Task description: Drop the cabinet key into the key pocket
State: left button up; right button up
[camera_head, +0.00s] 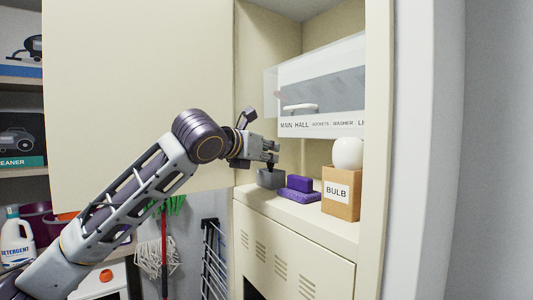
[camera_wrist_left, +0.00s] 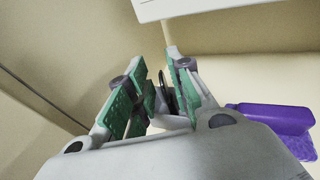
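My left gripper (camera_head: 270,156) is low over a small grey open box (camera_head: 270,179), which looks like the key pocket, on the cabinet ledge. A small dark piece shows between the fingertips and the box. In the left wrist view the green-padded fingers (camera_wrist_left: 155,72) stand apart with a gap between them. A thin dark loop, perhaps the cabinet key (camera_wrist_left: 163,84), shows in this gap, nearer the right finger. Its lower part is hidden, and I cannot tell whether it touches a finger. My right gripper is in neither view.
A purple sponge-like block (camera_head: 299,184) lies right of the grey box, with a BULB carton (camera_head: 341,194) and white bulb (camera_head: 347,153) beyond. A labelled white panel (camera_head: 318,126) hangs above. A cream cabinet door (camera_head: 140,80) stands behind my left arm.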

pick_arm(q)
jog(key=shift+r, duration=0.15)
jog(key=b+v, duration=0.3)
jog(key=v, duration=0.9)
jog(key=shift+r, duration=0.45)
dwell(0.7)
